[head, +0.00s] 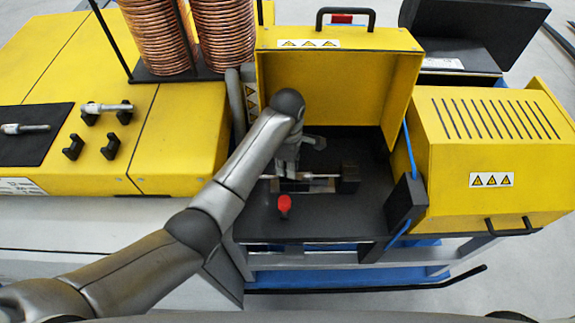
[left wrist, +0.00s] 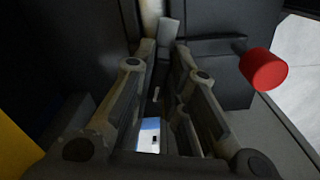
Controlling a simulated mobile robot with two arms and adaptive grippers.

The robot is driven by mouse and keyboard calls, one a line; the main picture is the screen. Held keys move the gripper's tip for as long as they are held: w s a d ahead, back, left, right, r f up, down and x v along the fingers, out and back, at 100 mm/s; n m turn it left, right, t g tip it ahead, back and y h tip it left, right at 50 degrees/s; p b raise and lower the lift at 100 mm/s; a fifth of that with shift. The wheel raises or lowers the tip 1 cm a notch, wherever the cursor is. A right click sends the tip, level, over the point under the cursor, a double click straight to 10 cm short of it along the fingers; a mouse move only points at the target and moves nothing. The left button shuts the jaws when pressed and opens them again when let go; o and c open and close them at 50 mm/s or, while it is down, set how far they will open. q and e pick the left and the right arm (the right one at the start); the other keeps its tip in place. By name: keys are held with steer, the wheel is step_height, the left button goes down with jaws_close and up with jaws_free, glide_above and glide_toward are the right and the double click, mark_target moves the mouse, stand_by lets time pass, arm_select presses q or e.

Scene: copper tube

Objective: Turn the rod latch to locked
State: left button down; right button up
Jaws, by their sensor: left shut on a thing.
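My left gripper (head: 288,168) reaches down into the open yellow machine, over the dark bed where a thin silver rod (head: 318,176) lies. In the left wrist view its fingers (left wrist: 166,48) come together around a small grey piece (left wrist: 169,32), which I take to be part of the rod latch. The fingers and arm hide most of the latch, so I cannot tell its angle. A red knob (head: 284,202) stands in front of the gripper. It also shows in the left wrist view (left wrist: 264,69), at the right on a dark stem. My right gripper is not in view.
The yellow cover (head: 335,85) stands raised behind the bed. A dark block (head: 348,178) is at the rod's right end. A vented yellow housing (head: 480,140) stands at right. Copper coils (head: 222,35) stand at back left. The bed's front right is clear.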

arm_select(q)
steer(key=shift+w+n, duration=0.1)
steer(key=shift+n, duration=0.3)
steer(key=shift+a, duration=0.1)
steer(key=c, duration=1.4)
jaws_free()
steer(key=shift+c, duration=0.2)
step_height(320, 180, up, 8)
steer(key=shift+f, duration=0.25)
